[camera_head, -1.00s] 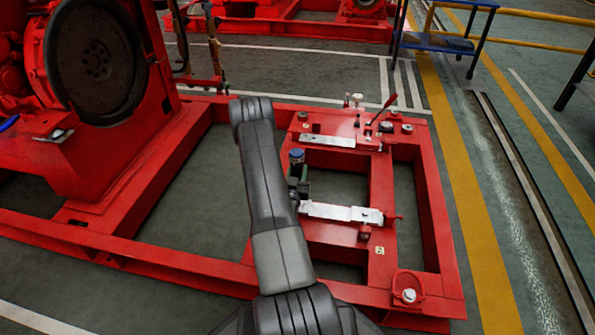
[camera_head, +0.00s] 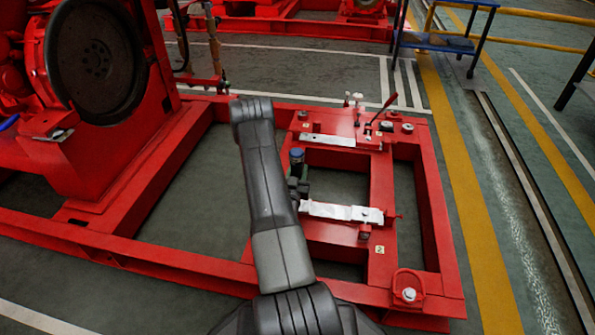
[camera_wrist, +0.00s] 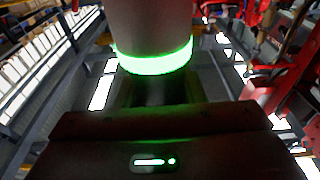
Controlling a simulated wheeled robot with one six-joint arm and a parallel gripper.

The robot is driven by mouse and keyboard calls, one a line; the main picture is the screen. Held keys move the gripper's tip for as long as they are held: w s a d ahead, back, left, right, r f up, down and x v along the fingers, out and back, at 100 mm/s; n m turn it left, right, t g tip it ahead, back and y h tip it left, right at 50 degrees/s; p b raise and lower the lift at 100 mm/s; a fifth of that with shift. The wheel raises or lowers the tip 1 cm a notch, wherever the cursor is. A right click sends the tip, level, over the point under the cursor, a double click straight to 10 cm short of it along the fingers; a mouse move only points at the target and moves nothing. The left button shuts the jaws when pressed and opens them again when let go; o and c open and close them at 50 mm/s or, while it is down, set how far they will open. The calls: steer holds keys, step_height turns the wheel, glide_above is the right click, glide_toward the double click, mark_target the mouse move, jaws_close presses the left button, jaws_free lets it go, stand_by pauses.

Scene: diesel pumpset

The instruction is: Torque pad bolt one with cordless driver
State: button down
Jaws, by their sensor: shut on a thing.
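My arm reaches over the red base frame (camera_head: 430,215) in the head view. My gripper (camera_head: 298,190) is small and partly hidden behind the arm, beside the left end of the near silver pad plate (camera_head: 340,211). It is shut on what I take to be the cordless driver (camera_wrist: 100,155), a dark body with a green light low in the wrist view. A glowing green ring on a cylinder fills the top of that view. The far silver plate (camera_head: 328,140) lies bare. I cannot tell which bolt is pad bolt one, or whether the driver touches one.
A red-handled lever (camera_head: 383,107) and several bolt heads stand on the frame's far right end. A red engine with a dark flywheel (camera_head: 95,62) stands at left. A blue table (camera_head: 437,42) is at the back. The floor right of the frame is clear.

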steer(key=shift+r+p, duration=1.1)
steer(key=shift+r, duration=1.55)
